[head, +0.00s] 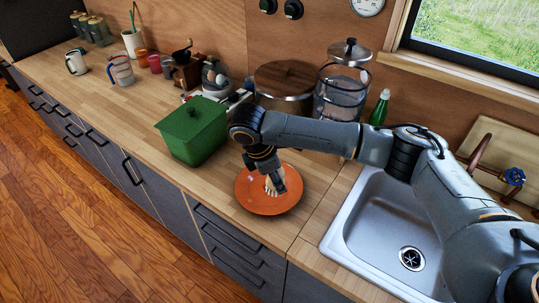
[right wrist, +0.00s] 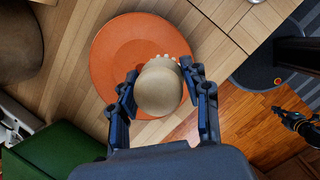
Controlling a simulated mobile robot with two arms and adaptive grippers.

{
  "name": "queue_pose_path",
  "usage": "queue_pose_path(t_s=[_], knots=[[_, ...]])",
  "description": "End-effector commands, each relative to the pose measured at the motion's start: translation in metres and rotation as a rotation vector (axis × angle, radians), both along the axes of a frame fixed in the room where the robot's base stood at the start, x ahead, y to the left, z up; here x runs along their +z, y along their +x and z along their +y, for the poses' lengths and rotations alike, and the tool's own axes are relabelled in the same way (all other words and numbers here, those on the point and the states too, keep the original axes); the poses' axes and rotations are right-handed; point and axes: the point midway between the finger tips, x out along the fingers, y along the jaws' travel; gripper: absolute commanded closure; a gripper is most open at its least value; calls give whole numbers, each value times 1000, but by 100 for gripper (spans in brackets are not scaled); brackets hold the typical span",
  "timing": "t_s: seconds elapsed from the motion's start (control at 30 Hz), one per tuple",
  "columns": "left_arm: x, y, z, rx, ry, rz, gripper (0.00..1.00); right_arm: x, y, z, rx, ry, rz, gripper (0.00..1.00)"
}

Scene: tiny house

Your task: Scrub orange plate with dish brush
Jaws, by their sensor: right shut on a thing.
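The orange plate (head: 252,201) lies flat on the wooden counter near its front edge, left of the sink. My right gripper (head: 272,180) is above the plate, pointing down. It is shut on the dish brush (head: 268,186), whose pale bristles show at the plate's surface. In the right wrist view the round tan top of the brush (right wrist: 158,90) sits between the two fingers (right wrist: 160,98), with bristle tips showing beyond it over the plate (right wrist: 125,50). I cannot tell how firmly the bristles touch the plate. My left gripper is not clearly in the head view.
A green lidded box (head: 192,132) stands close to the left of the plate. The steel sink (head: 350,243) is to the right. A large pot (head: 285,82), a glass jar (head: 342,95) and a green bottle (head: 380,107) stand behind my right arm.

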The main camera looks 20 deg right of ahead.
Motion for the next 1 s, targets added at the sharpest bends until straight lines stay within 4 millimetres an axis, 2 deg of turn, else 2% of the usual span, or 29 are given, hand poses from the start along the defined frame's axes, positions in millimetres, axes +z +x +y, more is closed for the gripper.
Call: queue_pose_path(t_s=[0.03, 0.2, 0.4, 0.67, 1.0], knots=[[8, 0, 0, 0, 0, 1, 100, 3, 8, 0, 104, 0, -3, 84], [19, -1, 0, 0, 0, 2, 100, 3, 35, -2, 434, 3, -13, 84], [25, -1, 0, 0, 1, 3, 100, 2, 53, -2, 665, 8, -19, 84], [20, -2, 1, 0, 1, 4, 100, -3, 57, -2, 731, 7, -21, 84], [-8, -2, 1, 0, 2, 5, 100, -26, 57, -2, 728, 7, -20, 84]])
